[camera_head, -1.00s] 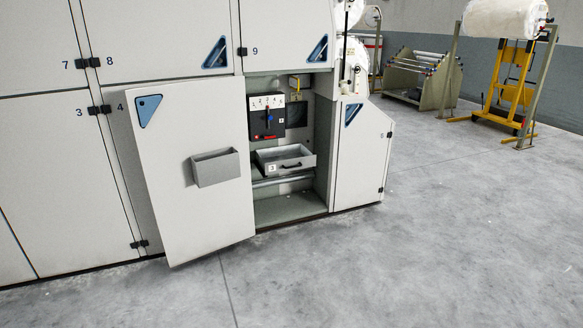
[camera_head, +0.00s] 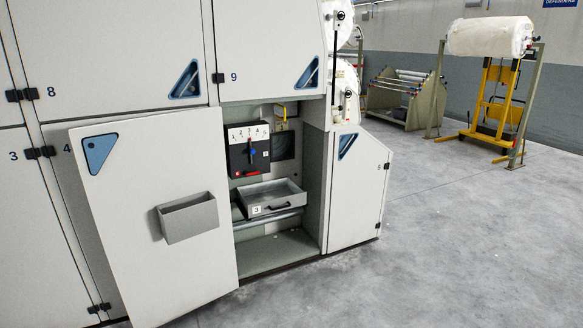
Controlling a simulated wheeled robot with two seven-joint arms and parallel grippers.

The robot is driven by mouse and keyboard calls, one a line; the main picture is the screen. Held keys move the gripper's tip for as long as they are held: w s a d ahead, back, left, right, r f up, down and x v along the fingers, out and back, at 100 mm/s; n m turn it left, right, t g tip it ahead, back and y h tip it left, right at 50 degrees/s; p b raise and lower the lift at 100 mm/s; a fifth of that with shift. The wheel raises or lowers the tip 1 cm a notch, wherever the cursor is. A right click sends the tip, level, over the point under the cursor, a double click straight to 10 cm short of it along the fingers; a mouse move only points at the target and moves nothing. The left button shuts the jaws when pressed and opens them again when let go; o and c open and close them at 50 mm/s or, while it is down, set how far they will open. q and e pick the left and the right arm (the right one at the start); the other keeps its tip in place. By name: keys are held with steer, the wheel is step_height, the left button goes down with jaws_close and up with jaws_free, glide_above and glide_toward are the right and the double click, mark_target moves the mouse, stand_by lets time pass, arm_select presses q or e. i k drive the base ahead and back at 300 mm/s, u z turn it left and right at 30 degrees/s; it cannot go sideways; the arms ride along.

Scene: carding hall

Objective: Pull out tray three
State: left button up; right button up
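Tray three (camera_head: 285,205) is a grey tray with a white label "3" and a dark handle (camera_head: 280,207) on its front. It sits inside the open compartment of the pale machine cabinet, on a bar-like support, with its front facing me. It looks empty. Neither of my grippers is in view.
The open cabinet door (camera_head: 110,240) stands left of the compartment and carries a grey bin (camera_head: 188,217). A closed panel (camera_head: 355,190) is on the right. The concrete floor (camera_head: 450,240) is clear at the right. A roll on a stand (camera_head: 490,38) is far back.

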mark_target(272, 194)
steer(key=z, duration=0.55)
steer(key=i, duration=3.3)
steer(key=u, duration=0.25)
